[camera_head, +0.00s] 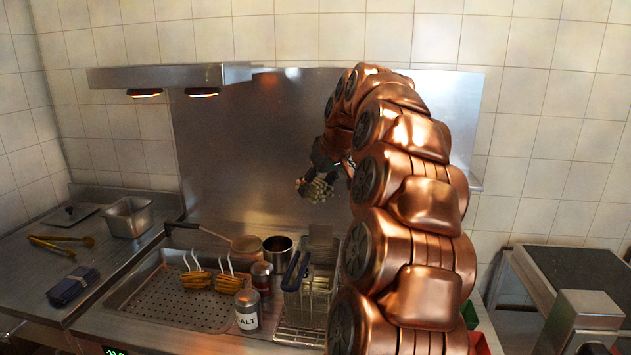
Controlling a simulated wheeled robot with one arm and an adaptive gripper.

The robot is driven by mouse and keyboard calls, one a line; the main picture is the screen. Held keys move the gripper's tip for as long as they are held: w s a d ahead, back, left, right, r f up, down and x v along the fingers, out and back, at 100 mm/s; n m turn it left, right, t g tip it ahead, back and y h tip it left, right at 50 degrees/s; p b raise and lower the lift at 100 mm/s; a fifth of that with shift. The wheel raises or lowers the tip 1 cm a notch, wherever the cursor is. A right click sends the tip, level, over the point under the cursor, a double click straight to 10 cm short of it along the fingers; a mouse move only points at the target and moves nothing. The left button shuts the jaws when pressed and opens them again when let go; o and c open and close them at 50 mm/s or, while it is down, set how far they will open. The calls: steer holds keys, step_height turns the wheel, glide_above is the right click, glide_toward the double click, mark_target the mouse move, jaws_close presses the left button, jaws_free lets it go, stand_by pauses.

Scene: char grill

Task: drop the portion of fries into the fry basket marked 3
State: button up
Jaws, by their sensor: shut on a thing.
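My gripper (322,178) is raised in front of the steel back panel, above the fry basket area. It is shut on a small bundle that looks like the portion of fries (313,189); the fingers and bundle are dark and hard to separate. A wire fry basket (318,297) with a dark blue handle stands below it, beside my arm. No number 3 can be read on it, and my arm hides what lies to its right.
A heat-lamp hood (170,77) overhangs the left. Tongs (60,243) and a steel pan (129,217) lie on the left counter.

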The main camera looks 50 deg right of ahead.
step_height(320, 180, down, 4)
steer(key=shift+f+b, duration=0.1)
steer(key=shift+b, duration=0.3)
steer(key=o, duration=1.3)
steer(key=shift+c, duration=0.2)
steer(key=v, duration=1.2)
